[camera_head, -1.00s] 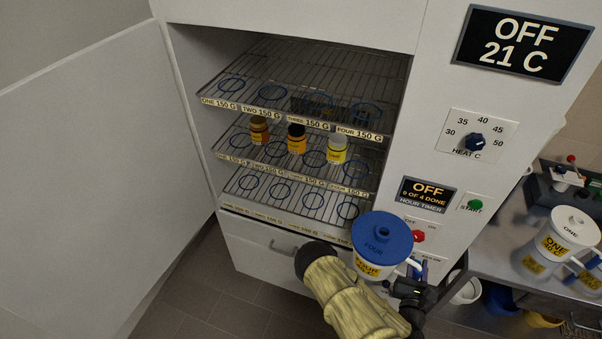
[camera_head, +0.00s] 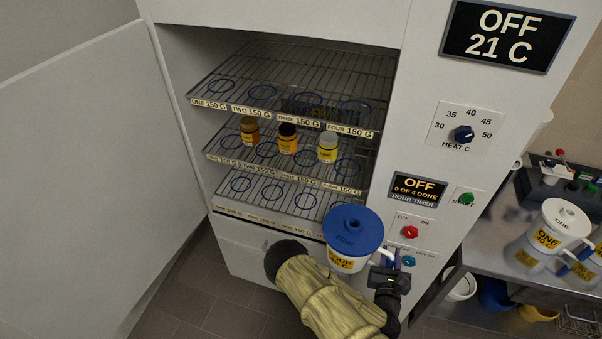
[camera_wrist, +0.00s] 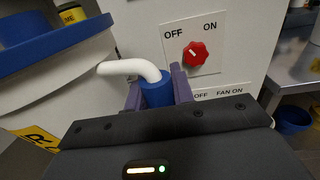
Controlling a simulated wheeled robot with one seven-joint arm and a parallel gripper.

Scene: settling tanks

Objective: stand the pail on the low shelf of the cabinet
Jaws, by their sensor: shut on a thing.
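In the wrist view my gripper's fingers (camera_wrist: 160,90) close on a blue grip on the white handle, and the pail (camera_wrist: 60,85) fills the left. The open cabinet (camera_head: 172,110) has three wire shelves. The low shelf (camera_head: 262,207) carries blue rings and looks empty; its front right is partly hidden by the pail.
Three small bottles (camera_head: 288,138) stand on the middle shelf. The cabinet door (camera_head: 80,150) is swung open at left. The control panel with a red knob (camera_head: 409,232) is close to my gripper. A pail marked ONE (camera_head: 552,228) stands on the steel bench at right.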

